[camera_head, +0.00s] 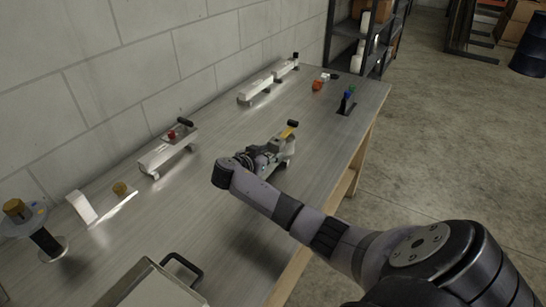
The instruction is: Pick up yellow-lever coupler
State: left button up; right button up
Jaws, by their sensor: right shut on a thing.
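The yellow-lever coupler (287,146) is a grey metal piece with a yellow lever and a black tip at its upper end. It is at the middle of the workbench in the head view. My right gripper (268,158) is shut on the coupler, and the wrist and fingers hide its near lower part. I cannot tell whether the coupler touches the bench top or is slightly above it. My left gripper is not in view.
A round stand (52,248) is at left. Bench right of the coupler is clear.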

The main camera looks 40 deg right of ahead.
grip_shut()
jog(key=shift+w+r, duration=0.1)
dwell(0.4)
jog(key=shift+r, duration=0.15)
